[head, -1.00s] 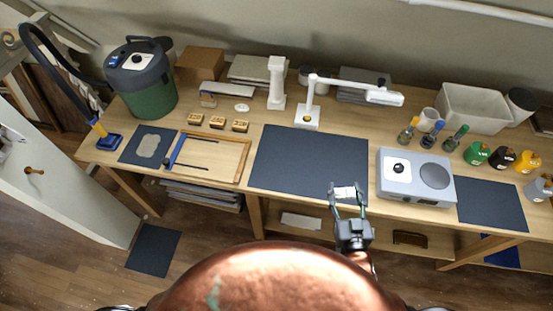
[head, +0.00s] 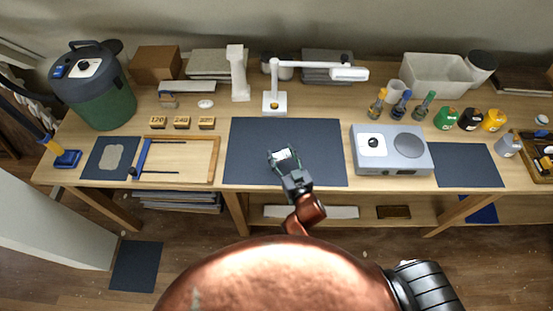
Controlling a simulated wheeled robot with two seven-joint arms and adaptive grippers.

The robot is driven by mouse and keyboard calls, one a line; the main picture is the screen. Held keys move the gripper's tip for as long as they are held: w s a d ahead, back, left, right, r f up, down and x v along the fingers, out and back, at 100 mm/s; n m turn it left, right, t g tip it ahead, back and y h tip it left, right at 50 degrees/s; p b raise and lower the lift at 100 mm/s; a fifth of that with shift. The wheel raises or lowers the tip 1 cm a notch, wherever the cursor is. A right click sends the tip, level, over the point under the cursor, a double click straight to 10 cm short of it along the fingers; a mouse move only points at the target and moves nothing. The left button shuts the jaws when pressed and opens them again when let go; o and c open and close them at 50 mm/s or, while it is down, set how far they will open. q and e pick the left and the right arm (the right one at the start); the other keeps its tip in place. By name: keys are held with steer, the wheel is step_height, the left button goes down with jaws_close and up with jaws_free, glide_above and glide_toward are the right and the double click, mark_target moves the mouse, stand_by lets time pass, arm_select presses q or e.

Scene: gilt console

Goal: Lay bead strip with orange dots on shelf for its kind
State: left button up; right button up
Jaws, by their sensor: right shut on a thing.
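My right gripper (head: 286,163) is over the dark mat (head: 250,150) at the middle of the table. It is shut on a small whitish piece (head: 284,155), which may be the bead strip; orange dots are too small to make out. Whether the piece touches the mat cannot be told. Under the tabletop, a lower shelf (head: 368,213) shows with a flat white item (head: 335,212) and a small brown item (head: 393,212). No kind label can be read there. My left gripper is not in view.
A grey hotplate-like device (head: 407,165) stands right of the mat, with a wooden tray frame (head: 210,160) to its left. A white lamp (head: 274,103) and several coloured bottles (head: 495,120) stand behind. The mat around my gripper is clear.

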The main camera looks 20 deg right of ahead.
mark_target(278, 154)
steer(key=w+f, duration=0.2)
steer(key=shift+a+f+b, duration=0.3)
steer(key=shift+a, duration=0.1)
steer(key=shift+f+b, duration=0.4)
steer(key=shift+f, duration=1.15)
steer(key=shift+f, duration=0.15)
steer(key=o, duration=1.3)
steer(key=shift+c, duration=0.2)
